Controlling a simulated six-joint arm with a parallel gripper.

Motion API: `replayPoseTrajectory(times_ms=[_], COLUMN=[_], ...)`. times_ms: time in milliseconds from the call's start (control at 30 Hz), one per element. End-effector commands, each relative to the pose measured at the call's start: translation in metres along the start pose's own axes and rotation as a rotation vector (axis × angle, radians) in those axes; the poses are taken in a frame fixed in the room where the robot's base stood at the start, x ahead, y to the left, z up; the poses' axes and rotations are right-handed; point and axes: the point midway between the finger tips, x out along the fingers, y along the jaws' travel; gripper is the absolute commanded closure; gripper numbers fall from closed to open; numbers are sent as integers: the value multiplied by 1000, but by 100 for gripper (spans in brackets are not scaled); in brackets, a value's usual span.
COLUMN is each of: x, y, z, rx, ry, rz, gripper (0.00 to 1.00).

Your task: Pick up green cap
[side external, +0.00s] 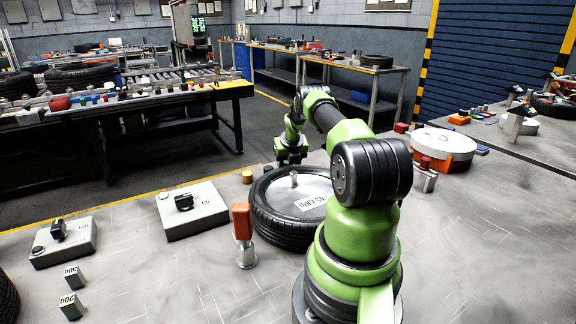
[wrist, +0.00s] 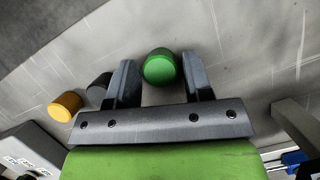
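The green cap (wrist: 160,68) stands on the grey table in the wrist view. It lies between the two fingertips of my gripper (wrist: 160,64), with a gap visible on each side. My gripper is open, and its fingers are not closed on the cap. In the side view, my gripper (side external: 291,155) is low over the table behind the tyre. The green cap cannot be made out there. A yellow cap (wrist: 65,105) and a dark cap (wrist: 98,87) stand left of the left finger in the wrist view.
The tyre (side external: 287,226) lies in front of my gripper in the side view. A grey box with a black knob (side external: 192,212), the yellow cap (side external: 247,176) and an orange-handled tool (side external: 243,222) stand left of it. An orange-white round device (side external: 443,148) is on the right.

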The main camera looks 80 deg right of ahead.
Motion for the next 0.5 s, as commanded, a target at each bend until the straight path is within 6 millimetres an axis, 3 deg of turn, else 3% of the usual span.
replayPoseTrajectory(times_ms=[33,133,167,500], x=[0,0,0,-7], y=[0,0,0,0], z=[0,0,0,3], rx=[0,0,0,0], ry=[0,0,0,-1], rz=[0,0,0,0], gripper=[65,88,90,90])
